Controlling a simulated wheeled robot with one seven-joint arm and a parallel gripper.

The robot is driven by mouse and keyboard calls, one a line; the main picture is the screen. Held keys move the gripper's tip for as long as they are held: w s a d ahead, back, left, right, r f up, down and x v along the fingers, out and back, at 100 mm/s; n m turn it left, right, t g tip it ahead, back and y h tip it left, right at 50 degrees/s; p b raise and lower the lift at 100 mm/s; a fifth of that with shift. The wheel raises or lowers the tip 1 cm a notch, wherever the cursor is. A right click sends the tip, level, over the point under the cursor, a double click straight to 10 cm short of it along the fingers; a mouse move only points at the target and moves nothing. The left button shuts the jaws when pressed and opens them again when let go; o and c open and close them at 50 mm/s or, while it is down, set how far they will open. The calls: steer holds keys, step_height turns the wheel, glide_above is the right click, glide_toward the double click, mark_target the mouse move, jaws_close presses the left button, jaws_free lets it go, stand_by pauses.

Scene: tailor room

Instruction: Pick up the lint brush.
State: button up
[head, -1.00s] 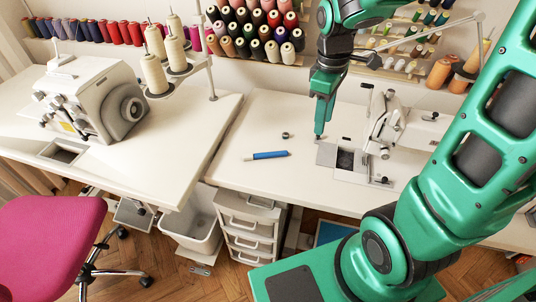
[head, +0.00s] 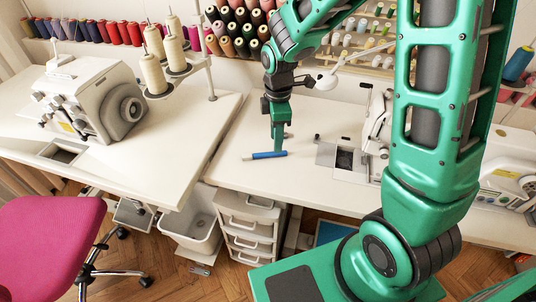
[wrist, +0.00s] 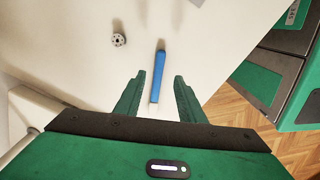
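A slim blue stick with a pale end, apparently the lint brush (head: 264,155), lies flat on the white sewing table. It also shows in the wrist view (wrist: 159,70), its pale end between the fingers as seen in the picture. My gripper (head: 277,149) points down at the brush's right part and hides nothing of its left end. In the wrist view my gripper (wrist: 157,95) is open, with a finger on either side of the brush's near end. The fingers do not grip it. I cannot tell how high the fingertips are above the tabletop.
A small metal bobbin (wrist: 119,40) lies near the brush. A sewing machine (head: 376,130) stands to the right, partly behind my arm. A serger (head: 95,100) stands on the left table. The tabletop (head: 230,178) in front of the brush is clear. A drawer unit (head: 250,225) stands below.

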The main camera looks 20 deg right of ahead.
mark_target(265, 155)
step_height(265, 155, down, 5)
steer(key=shift+f, duration=0.1)
stand_by(0.3)
steer(key=shift+w, duration=0.1)
jaws_close()
